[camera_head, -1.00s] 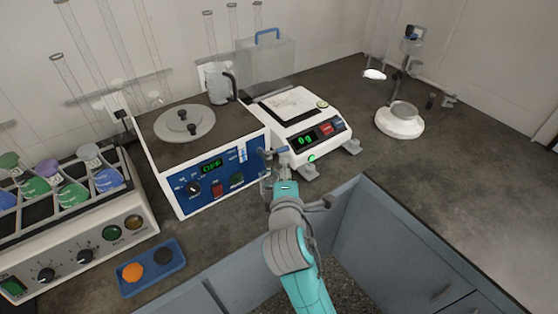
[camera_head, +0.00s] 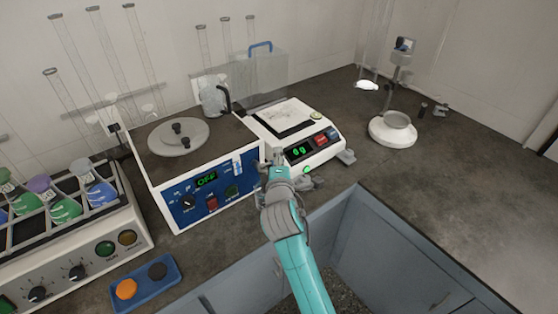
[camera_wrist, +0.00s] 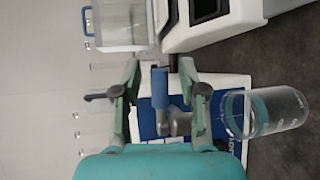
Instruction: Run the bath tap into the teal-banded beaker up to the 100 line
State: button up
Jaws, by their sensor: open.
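The water bath (camera_head: 200,185) has a blue front panel whose display reads OFF. Its tap (camera_wrist: 172,122), with a blue lever (camera_wrist: 160,86), shows in the wrist view. My gripper (camera_wrist: 158,80) is open, its two fingers on either side of the lever; contact cannot be told. The clear teal-banded beaker (camera_wrist: 282,108) stands on the counter by the tap's outlet side and looks empty; its marks are too small to read. In the head view my gripper (camera_head: 276,166) is at the bath's right front corner and covers most of the tap; I cannot make out the beaker there.
A balance (camera_head: 300,150) reading 0 g stands right of the bath. A rack of coloured flasks (camera_head: 75,235) is at left, with a blue tray (camera_head: 145,283) in front. A white round-based stand (camera_head: 392,132) is at right. The counter's right part is largely clear.

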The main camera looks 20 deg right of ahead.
grip_shut()
jog(key=shift+w+n+y, duration=0.2)
jog(key=shift+n+y, duration=0.3)
jog(key=shift+y, duration=0.3)
jog(key=shift+w+a+f+n+y, duration=0.1)
jog(key=shift+w+n+y, duration=0.2)
jog(key=shift+n+y, duration=0.5)
jog(key=shift+t, duration=0.3)
grip_release()
